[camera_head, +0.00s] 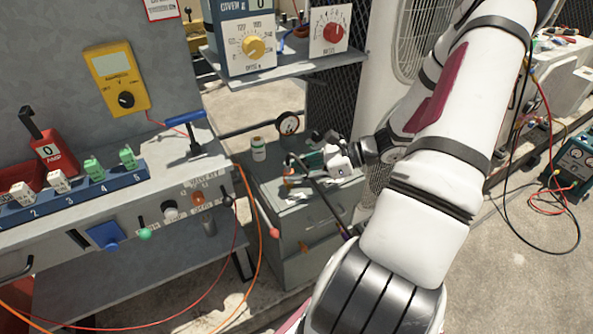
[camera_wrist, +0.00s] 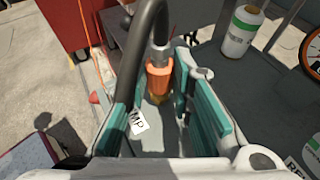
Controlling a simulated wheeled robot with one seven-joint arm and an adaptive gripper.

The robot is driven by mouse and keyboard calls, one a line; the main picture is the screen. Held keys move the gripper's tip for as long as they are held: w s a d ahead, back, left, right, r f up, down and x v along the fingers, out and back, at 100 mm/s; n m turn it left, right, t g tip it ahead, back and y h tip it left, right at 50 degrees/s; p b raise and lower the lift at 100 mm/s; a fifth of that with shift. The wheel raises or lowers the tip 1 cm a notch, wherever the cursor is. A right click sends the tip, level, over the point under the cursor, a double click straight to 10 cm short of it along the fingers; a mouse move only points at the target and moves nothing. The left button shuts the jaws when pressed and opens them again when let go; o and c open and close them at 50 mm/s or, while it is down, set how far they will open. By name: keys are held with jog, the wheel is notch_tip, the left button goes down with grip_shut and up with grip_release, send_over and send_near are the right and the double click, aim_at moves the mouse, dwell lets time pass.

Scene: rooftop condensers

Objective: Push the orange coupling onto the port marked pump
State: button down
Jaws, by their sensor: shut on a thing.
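The orange coupling (camera_wrist: 159,78) is on the end of a thick black hose (camera_wrist: 146,35) and sits between the teal-lined fingers of my gripper (camera_wrist: 158,72), which is shut on it. A brass-coloured piece (camera_wrist: 158,98) shows just below the coupling; I cannot tell whether the coupling is seated on it. A white label (camera_wrist: 138,122), partly hidden, shows the letters "MP" beside the left finger. In the head view my gripper (camera_head: 308,162) is low over the grey cabinet top, and the black hose (camera_head: 325,197) curves down from it. The coupling is hard to make out there.
A white bottle with a green band (camera_head: 258,149) stands on the grey cabinet (camera_head: 305,215), left of my gripper. A round gauge (camera_head: 288,123) is behind. A workbench with a numbered blue rack (camera_head: 75,192) is at left. An orange cable (camera_head: 258,240) hangs between bench and cabinet.

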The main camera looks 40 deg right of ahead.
jog(key=shift+f, duration=0.3)
dwell(0.4)
jog(key=c, duration=1.3)
grip_release()
notch_tip(320, 180, up, 8)
jog(key=p, duration=0.6)
jog(key=shift+f, duration=0.25)
